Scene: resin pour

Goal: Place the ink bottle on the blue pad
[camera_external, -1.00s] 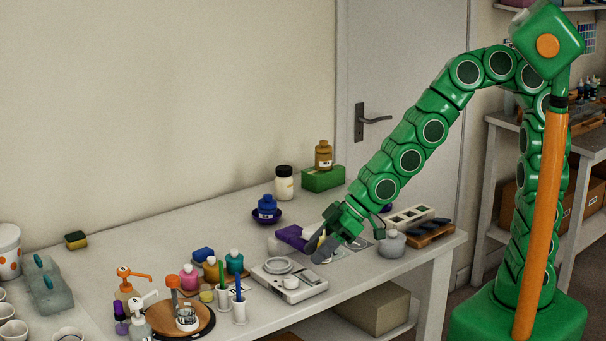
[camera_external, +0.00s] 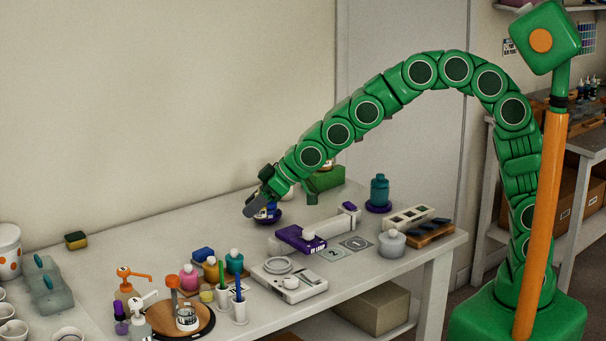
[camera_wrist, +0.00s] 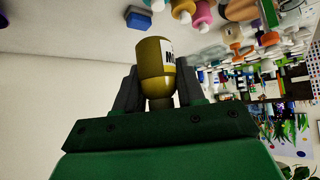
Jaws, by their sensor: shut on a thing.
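My gripper (camera_external: 260,202) reaches over the back of the table and is shut on a yellow bottle (camera_wrist: 152,58). In the wrist view the bottle, with a white label, sits between the fingers with its narrow end toward the palm. A teal bottle (camera_external: 379,190) stands on another purple round base (camera_external: 378,208) at the right. I cannot tell which of these round bases is the blue pad.
A purple-and-white device (camera_external: 302,239), numbered grey plates (camera_external: 332,254), a white scale (camera_external: 290,284) and a round white jar (camera_external: 391,243) fill the middle and right. The left back table is mostly clear.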

